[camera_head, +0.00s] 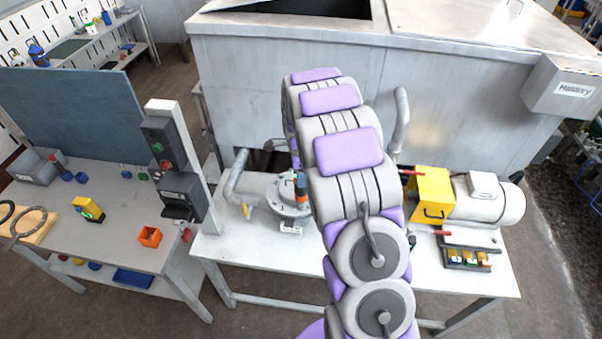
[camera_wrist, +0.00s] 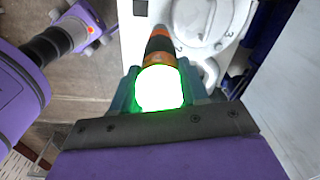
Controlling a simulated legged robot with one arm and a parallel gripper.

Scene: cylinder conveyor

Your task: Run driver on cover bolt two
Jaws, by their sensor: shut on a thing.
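The driver (camera_head: 301,190), with an orange and dark body, stands over the grey pump cover (camera_head: 284,205) on the white table. In the wrist view the driver (camera_wrist: 160,48) shows orange and black bands and a bright white-green glowing end towards me. My gripper (camera_wrist: 158,78) is shut on the driver, with a teal finger on each side. The round grey cover (camera_wrist: 205,22) lies beyond it in the wrist view. The driver's tip and the bolt under it are hidden, so I cannot tell whether they touch. My arm hides part of the cover in the head view.
A yellow guard (camera_head: 433,194) and motor (camera_head: 492,200) stand right of my arm, with a small tray (camera_head: 465,259) in front. A grey pipe (camera_head: 237,180) and a control post (camera_head: 178,165) stand left. A large metal tank (camera_head: 250,90) closes off the back.

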